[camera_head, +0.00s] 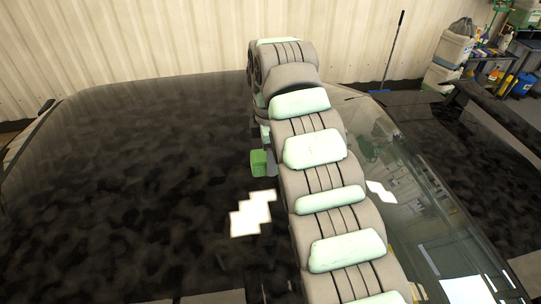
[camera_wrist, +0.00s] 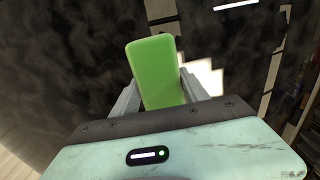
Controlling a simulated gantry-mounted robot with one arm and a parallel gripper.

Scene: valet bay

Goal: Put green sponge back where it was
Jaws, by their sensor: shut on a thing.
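The green sponge (camera_head: 259,162) shows just left of my arm in the head view, over the dark, glossy car surface (camera_head: 130,170). In the wrist view the sponge (camera_wrist: 156,74) stands out between the two grey fingers of my gripper (camera_wrist: 160,92). My gripper is shut on the sponge. In the head view my arm hides most of the gripper, and only a small part (camera_head: 271,165) shows beside the sponge. I cannot tell whether the sponge touches the car surface.
White reflections lie on the dark car surface near the sponge. The car's windscreen (camera_head: 420,200) is right of my arm. A shelf (camera_head: 510,60) with bottles and white containers (camera_head: 453,50) stands at the back right. A broom (camera_head: 393,52) leans against the pale corrugated wall (camera_head: 130,40).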

